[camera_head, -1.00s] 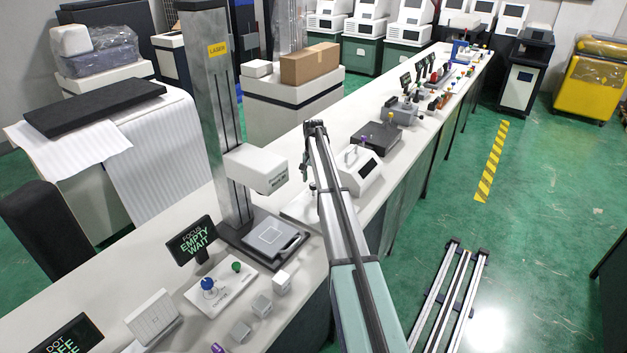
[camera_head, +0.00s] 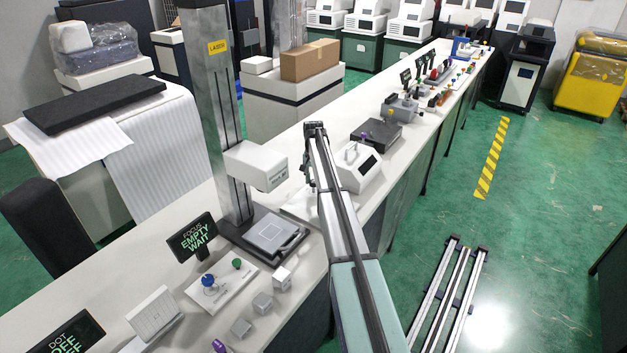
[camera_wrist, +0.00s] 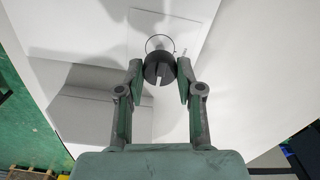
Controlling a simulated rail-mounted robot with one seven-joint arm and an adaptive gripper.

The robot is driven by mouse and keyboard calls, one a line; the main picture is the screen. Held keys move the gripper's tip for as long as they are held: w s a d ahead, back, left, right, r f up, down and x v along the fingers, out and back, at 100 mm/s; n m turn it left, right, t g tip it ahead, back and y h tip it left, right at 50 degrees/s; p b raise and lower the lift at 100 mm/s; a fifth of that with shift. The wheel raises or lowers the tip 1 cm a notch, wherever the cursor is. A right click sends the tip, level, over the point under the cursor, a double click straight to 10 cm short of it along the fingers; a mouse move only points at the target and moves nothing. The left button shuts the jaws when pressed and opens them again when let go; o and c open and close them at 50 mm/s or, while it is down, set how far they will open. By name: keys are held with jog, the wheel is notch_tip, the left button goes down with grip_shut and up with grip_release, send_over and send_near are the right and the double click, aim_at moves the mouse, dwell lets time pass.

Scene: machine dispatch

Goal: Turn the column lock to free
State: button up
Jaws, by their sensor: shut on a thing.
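A dark round knob (camera_wrist: 154,70) with a pale bar across its face is in the upper middle of the wrist view; I take it for the column lock. My gripper (camera_wrist: 160,72) has one fingertip on each side of the knob and is shut on it. A thin dark ring and a small pale pin show behind the knob, against a pale surface. The bar points toward the bottom of the picture. In the head view my arm hides the knob and most of my gripper. The tall grey laser column (camera_head: 208,100) stands left of my arm.
A white laser head (camera_head: 255,165) juts from the column above a dark plate (camera_head: 268,236). A display reading EMPTY WAIT (camera_head: 193,237) stands to its left. A white device (camera_head: 357,168) sits close right of my arm. Open green floor (camera_head: 550,220) lies right of the bench.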

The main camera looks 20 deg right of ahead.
jog(key=shift+f, duration=0.1)
jog(key=n+b, duration=0.2)
jog(key=n, duration=0.2)
jog(key=n+b, duration=0.2)
jog(key=n, duration=0.2)
jog(key=shift+n, duration=0.3)
jog(key=n+b, duration=0.1)
jog(key=n, duration=0.3)
jog(key=shift+b, duration=0.3)
jog(key=n+b, duration=0.1)
jog(key=n, duration=0.4)
jog(key=o, duration=1.1)
jog(key=shift+o, duration=0.2)
jog(key=shift+r, duration=0.2)
